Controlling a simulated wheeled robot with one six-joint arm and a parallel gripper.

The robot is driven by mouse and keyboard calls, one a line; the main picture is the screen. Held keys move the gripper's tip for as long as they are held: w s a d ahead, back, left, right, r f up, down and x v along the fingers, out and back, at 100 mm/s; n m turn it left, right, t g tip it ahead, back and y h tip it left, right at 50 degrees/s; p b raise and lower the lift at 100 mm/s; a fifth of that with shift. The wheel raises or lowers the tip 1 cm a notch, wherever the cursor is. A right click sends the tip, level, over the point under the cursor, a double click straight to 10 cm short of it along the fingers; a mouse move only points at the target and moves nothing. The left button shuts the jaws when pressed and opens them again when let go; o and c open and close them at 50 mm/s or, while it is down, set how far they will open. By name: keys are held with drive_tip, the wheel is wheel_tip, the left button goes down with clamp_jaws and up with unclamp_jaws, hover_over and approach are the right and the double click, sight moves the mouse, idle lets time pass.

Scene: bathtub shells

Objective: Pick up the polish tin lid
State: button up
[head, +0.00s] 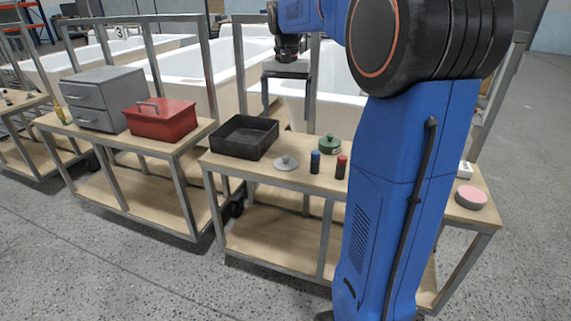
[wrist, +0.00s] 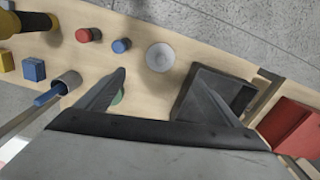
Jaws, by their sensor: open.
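A round grey lid with a small raised knob (head: 286,162) lies flat on the wooden bench top; it looks like the polish tin lid. It also shows as a pale disc in the wrist view (wrist: 160,57), just beyond the fingertips. My gripper (head: 287,106) hangs above the rear of the bench. In the wrist view its two dark fingers (wrist: 163,73) are spread wide with nothing between them. A green round item with a knob (head: 329,144) stands to the right of the lid. In the wrist view the left finger partly covers it.
A black open tray (head: 232,151) stands left of the lid. Blue-topped (head: 315,162) and red-topped (head: 341,167) small cylinders stand to its right. A pink round item (head: 471,197) lies farther right. A red toolbox (head: 160,127) sits on the adjacent bench. Bathtubs stand behind.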

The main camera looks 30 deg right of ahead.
hover_over(286, 157)
wheel_tip(286, 157, down, 12)
drive_tip(key=shift+d+r, duration=0.15)
drive_tip(key=shift+r, duration=0.1)
drive_tip(key=shift+w+f, duration=0.1)
drive_tip(key=shift+f, duration=2.9)
drive_tip(key=shift+c, duration=0.6)
drive_tip(key=c, duration=1)
